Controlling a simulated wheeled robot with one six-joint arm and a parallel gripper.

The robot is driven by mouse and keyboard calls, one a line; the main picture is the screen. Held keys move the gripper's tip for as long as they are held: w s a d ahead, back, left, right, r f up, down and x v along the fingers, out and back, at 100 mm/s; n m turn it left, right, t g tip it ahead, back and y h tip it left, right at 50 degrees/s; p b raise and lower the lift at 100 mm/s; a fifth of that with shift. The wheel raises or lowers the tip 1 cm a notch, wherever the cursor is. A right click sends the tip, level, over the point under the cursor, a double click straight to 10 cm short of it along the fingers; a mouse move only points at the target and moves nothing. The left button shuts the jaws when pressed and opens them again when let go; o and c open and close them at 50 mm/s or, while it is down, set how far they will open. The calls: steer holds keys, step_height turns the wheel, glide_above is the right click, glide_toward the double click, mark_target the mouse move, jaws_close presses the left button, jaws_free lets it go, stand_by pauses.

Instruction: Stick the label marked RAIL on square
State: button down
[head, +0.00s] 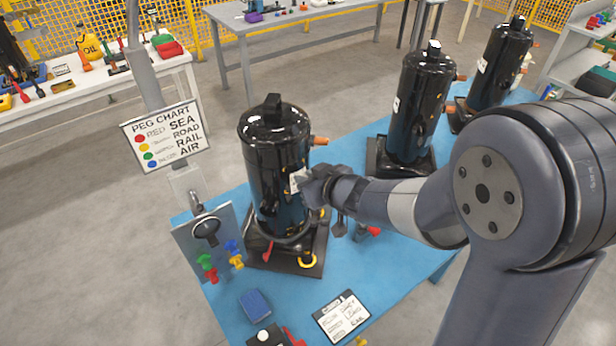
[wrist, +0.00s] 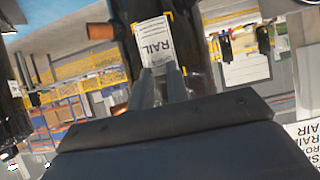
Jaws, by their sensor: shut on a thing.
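The white label marked RAIL (wrist: 156,42) is at the tips of my gripper (wrist: 163,72), whose fingers are shut on its edge. In the head view the label (head: 297,181) shows as a pale patch at the side of the nearest black compressor (head: 277,150), with my gripper (head: 312,187) beside it. Yellow corner marks of the square (wrist: 170,15) show at the label's edges on the black compressor wall (wrist: 128,12). The label hides most of the square. It lies over or very close to the wall; I cannot tell if it touches.
A peg chart sign (head: 166,140) stands at left above a board with coloured pegs (head: 207,265). A blue box (head: 256,304) and a clipboard of labels (head: 342,317) lie at the front of the blue pallet top (head: 232,325). Two more compressors (head: 421,100) (head: 500,62) stand behind.

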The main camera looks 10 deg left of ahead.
steer(key=shift+w+a, duration=0.45)
steer(key=shift+a, duration=0.1)
stand_by(0.8)
steer(key=c, duration=1.3)
jaws_free()
steer(key=p+v, duration=0.2)
steer(key=v, duration=0.9)
steer(key=shift+w+a+f, duration=0.1)
steer(key=shift+w+a, duration=0.05)
